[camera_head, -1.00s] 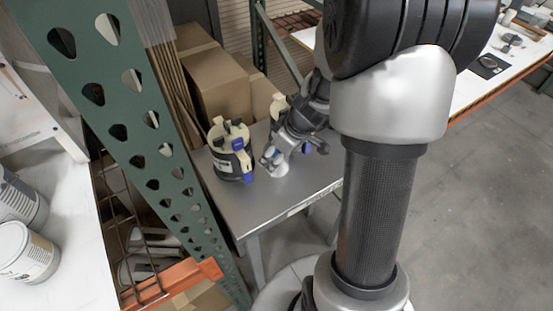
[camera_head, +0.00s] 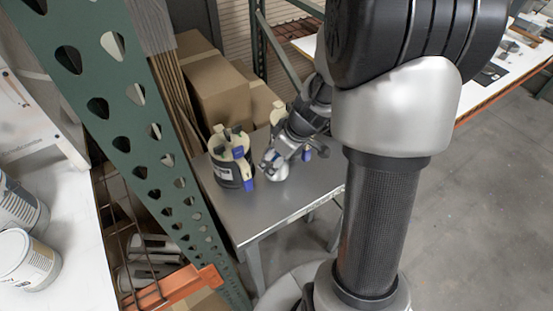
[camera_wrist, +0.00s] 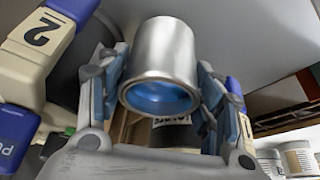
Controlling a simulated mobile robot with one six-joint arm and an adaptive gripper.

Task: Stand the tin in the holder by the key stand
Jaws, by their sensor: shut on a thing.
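The tin (camera_wrist: 165,55) is a small silver cylinder with blue at its near end. It sits between the blue-padded fingers of my gripper (camera_wrist: 165,90) in the wrist view. In the head view my gripper (camera_head: 270,162) holds the tin (camera_head: 276,174) low over the grey table, just right of a round dark stand with cream and blue parts (camera_head: 231,165). Whether the tin touches the table is unclear. Cream and blue parts, one marked 2 (camera_wrist: 38,38), flank the gripper in the wrist view. I cannot clearly make out the holder; my arm hides part of the tabletop.
The grey metal table (camera_head: 250,210) has bare room in front. Cardboard boxes (camera_head: 220,95) stand behind it. A green perforated post (camera_head: 130,130) rises at the left, with paint cans (camera_head: 27,260) on a white shelf. A long white bench (camera_head: 495,85) is at the right.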

